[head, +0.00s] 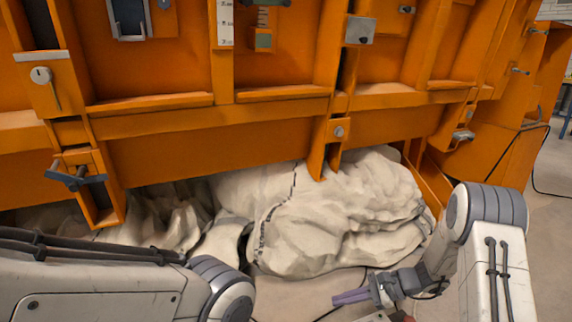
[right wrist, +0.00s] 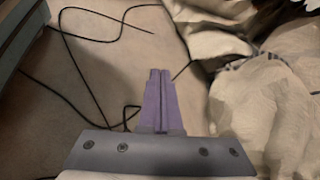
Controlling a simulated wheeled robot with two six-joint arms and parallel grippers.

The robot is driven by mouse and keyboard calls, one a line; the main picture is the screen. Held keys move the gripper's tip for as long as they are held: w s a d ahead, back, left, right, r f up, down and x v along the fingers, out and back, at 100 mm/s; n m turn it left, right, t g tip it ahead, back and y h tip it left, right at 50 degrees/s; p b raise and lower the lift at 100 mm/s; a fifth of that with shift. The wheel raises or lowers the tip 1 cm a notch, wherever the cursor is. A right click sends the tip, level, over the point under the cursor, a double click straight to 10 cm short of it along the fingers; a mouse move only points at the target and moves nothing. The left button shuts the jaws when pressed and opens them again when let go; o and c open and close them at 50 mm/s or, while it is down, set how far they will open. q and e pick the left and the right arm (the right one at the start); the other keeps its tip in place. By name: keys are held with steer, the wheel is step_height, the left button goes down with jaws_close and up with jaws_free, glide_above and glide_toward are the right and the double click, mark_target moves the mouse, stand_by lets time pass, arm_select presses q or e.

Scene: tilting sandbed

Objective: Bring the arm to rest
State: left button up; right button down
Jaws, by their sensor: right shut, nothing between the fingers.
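My right gripper (head: 350,297) has purple fingers and is at the lower right of the head view, in front of the pale sacks and apart from them. In the right wrist view its fingers (right wrist: 159,90) lie together, shut with nothing between them, above the floor. My right arm comes in from the right and is bent. My left arm's links (head: 110,285) cross the lower left of the head view. The left gripper itself does not show.
A large orange sandbed frame (head: 220,120) with latches and ribs fills the back. Pale sacks (head: 330,220) lie under its edge and also show in the right wrist view (right wrist: 255,110). A black cable (right wrist: 85,75) runs over the floor. Bare floor shows at the right.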

steer(key=s+a+r+n+g+h+p, duration=0.3)
steer(key=s+a+r+n+g+h, duration=0.25)
steer(key=s+a+r+n, duration=0.75)
steer(key=s+d+r+n+t+h+p, duration=0.1)
steer(key=s+r+n+t+h+p, duration=0.15)
steer(key=s+r+n, duration=0.4)
steer(key=s+d+r+n+t+h+p, duration=0.1)
steer(key=s+d+r+n+h, duration=0.2)
steer(key=s, duration=0.7)
step_height(320, 180, up, 37)
steer(key=a+p, duration=0.1)
steer(key=p, duration=3.6)
steer(key=shift+a+r+n, duration=0.2)
steer(key=shift+n, duration=0.15)
